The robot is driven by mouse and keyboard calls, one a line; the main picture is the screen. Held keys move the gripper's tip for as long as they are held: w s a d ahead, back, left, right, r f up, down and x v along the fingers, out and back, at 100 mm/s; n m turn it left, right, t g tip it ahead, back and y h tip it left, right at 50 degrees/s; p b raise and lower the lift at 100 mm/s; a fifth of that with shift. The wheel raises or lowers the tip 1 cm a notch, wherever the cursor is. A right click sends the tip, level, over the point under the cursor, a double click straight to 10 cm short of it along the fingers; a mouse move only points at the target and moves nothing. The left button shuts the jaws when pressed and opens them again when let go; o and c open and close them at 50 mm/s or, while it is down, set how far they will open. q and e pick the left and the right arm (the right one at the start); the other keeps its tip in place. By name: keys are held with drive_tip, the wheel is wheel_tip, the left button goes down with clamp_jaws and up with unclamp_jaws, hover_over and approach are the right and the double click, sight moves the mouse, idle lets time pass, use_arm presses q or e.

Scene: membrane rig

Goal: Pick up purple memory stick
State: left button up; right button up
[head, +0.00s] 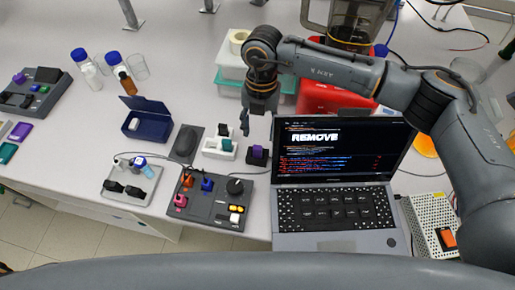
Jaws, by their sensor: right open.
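A small purple piece (258,151), which looks like the purple memory stick, stands upright in a dark block just left of the laptop. My right gripper (245,130) points down, slightly above and to the left of it in the picture. Its jaws are open and nothing shows between them. I cannot tell the height gap from this view. A white holder (219,153) with a black stick and a teal stick stands to the left of the purple piece. My left gripper is not in view.
The open laptop (335,205) shows "REMOVE" and stands right of the purple piece. Stacked containers (230,73) stand behind.

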sight(257, 147)
wheel_tip(257, 147, down, 2)
drive_tip(key=shift+s+f+p, duration=0.1)
drive_tip(key=shift+f+p, duration=0.15)
drive_tip(key=shift+p, duration=0.05)
drive_tip(key=shift+s+a+f+p, duration=0.1)
drive_tip(key=shift+f+p, duration=0.1)
drive_tip(key=shift+p, duration=0.15)
drive_tip(key=f+p, duration=0.2)
drive_tip(key=f, duration=0.1)
drive_tip(key=shift+s+a+f, duration=0.15)
drive_tip(key=shift+s+f, duration=0.05)
drive_tip(key=shift+f, duration=0.7)
drive_tip(key=c, duration=0.9)
